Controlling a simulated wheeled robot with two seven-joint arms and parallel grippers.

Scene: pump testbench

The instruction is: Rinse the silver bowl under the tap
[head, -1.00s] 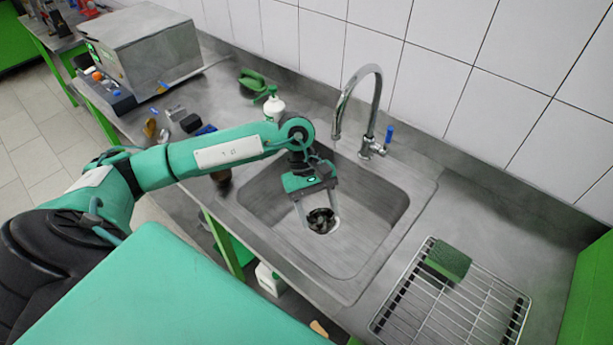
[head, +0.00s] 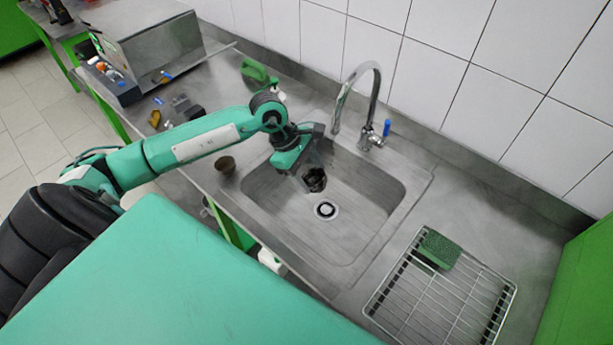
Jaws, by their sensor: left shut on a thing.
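My left gripper (head: 308,171) reaches over the left back part of the sink (head: 365,215). It is shut on a small round vessel (head: 316,181) with a dark inside, which I take to be the silver bowl; the gripper partly hides it. The vessel is in or just above the basin, behind and left of the drain (head: 326,208); I cannot tell its exact height. The chrome tap (head: 376,90) arches behind the sink, its spout end to the right of and beyond the gripper. I see no water stream. My right gripper is out of view.
A wire rack (head: 440,295) with a green sponge (head: 439,249) lies right of the sink. A blue tap handle (head: 387,127) is beside the tap. A grey box-shaped machine (head: 150,45) stands back left.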

